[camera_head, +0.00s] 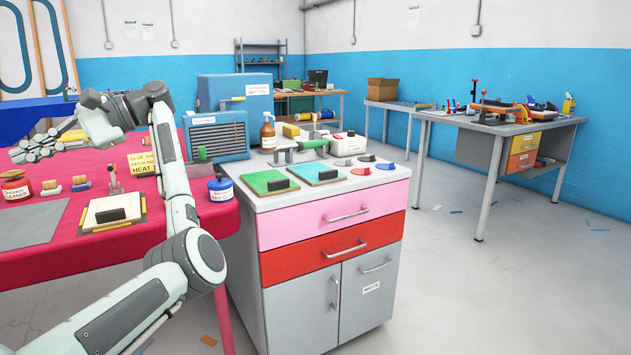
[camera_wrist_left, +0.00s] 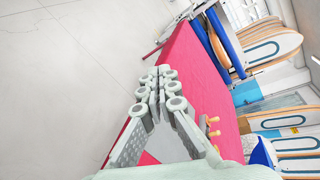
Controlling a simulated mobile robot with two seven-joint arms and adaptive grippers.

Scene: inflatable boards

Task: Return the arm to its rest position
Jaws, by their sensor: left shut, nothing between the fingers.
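My left arm (camera_head: 170,150) comes in from the lower left of the head view and bends up and over the red-covered table (camera_head: 60,250). My left gripper (camera_head: 33,150) is at the far left, above the table, pointing left. In the left wrist view the gripper's fingers (camera_wrist_left: 162,92) are together at their tips, with nothing between them. The red table cover (camera_wrist_left: 205,95) shows beyond the fingers there, next to pale floor. My right gripper is in neither view.
A workbench (camera_head: 500,125) is farther right. Floor between is mostly clear.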

